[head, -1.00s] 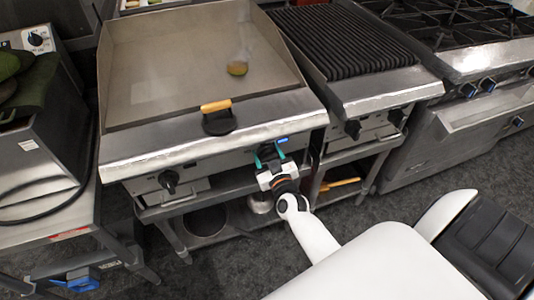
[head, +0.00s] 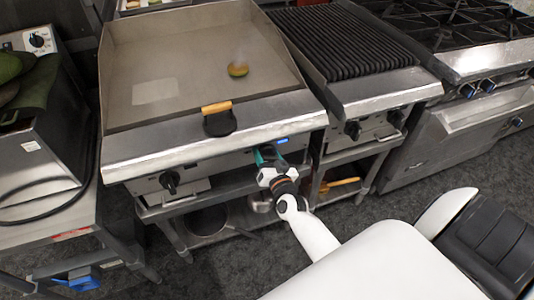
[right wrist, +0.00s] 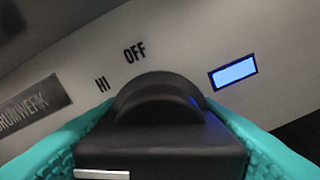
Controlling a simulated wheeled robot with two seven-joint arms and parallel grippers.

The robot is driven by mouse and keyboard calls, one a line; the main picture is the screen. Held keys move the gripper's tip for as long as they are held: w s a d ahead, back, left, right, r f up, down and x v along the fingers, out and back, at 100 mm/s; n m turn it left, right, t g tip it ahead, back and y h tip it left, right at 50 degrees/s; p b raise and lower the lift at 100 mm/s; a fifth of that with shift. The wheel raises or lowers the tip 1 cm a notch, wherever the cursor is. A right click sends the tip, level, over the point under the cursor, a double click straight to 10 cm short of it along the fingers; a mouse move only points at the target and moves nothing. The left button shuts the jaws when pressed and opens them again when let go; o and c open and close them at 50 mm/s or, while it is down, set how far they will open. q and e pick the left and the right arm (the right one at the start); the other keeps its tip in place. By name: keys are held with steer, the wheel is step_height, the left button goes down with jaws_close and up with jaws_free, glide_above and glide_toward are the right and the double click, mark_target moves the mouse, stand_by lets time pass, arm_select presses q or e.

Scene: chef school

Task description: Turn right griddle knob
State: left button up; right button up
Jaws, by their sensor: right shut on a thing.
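The griddle (head: 200,60) has a left knob (head: 169,181) on its front panel, which is free. My right gripper (head: 266,153) is at the right end of that panel. In the right wrist view its teal fingers lie on both sides of the black right griddle knob (right wrist: 160,125), shut on it. The knob's white mark is at the lower left of its face. "OFF" and "HI" labels show on the panel above it. In the head view the gripper hides the knob. My left gripper is not in view.
A lit blue display (right wrist: 234,72) is beside the knob. A press with a wooden handle (head: 216,107) and a small yellowish food item (head: 238,70) are on the griddle. A ribbed grill (head: 340,40) stands close on the right; a steel counter (head: 40,150) is on the left.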

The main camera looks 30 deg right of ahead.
steer(key=m, duration=0.6)
steer(key=m+b, duration=0.1)
steer(key=m, duration=0.6)
stand_by(0.5)
steer(key=o, duration=1)
steer(key=b+v, duration=0.1)
steer(key=v, duration=1.1)
steer(key=shift+s, duration=0.1)
steer(key=shift+f, duration=0.1)
